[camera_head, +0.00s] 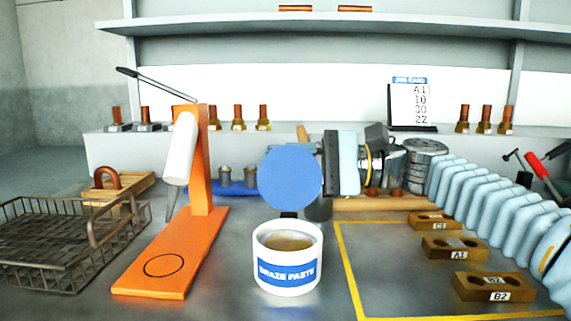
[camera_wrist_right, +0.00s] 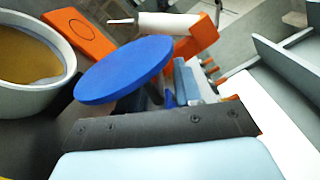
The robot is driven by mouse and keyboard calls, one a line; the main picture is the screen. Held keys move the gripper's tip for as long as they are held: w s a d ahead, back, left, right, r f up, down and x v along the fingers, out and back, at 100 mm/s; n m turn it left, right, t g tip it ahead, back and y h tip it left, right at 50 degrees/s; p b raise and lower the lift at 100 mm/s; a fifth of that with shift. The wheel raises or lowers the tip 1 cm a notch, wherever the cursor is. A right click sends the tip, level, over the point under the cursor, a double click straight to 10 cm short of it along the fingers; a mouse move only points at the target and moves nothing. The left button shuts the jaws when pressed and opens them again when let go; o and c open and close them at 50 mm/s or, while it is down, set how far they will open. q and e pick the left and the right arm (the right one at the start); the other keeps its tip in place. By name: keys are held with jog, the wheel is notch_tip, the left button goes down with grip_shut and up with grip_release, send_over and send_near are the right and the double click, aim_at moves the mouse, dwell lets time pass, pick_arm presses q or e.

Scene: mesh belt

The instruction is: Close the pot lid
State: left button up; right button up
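A white pot (camera_head: 288,270) labelled BRAZE PASTE stands open on the bench, with brown paste inside. Its round blue lid (camera_head: 290,178) stands raised above the pot's back rim, its flat face toward the head camera. A dark piece shows below the lid. In the right wrist view the lid (camera_wrist_right: 125,70) is tilted beside the open pot (camera_wrist_right: 35,95). My right gripper (camera_head: 332,165) is at the lid's right edge in the head view; its fingertips are hidden, so I cannot tell its opening or whether it touches. My left gripper is not in view.
An orange stand (camera_head: 200,165) with a white cylinder is left of the pot. A wire basket (camera_head: 45,245) lies far left. Right of the pot, a yellow outline (camera_head: 350,275) surrounds several labelled brass blocks (camera_head: 492,287). Metal canisters (camera_head: 425,150) stand behind.

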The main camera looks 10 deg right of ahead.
jog(key=shift+a, duration=0.1)
grip_shut()
dwell(0.3)
jog(key=shift+r, duration=0.15)
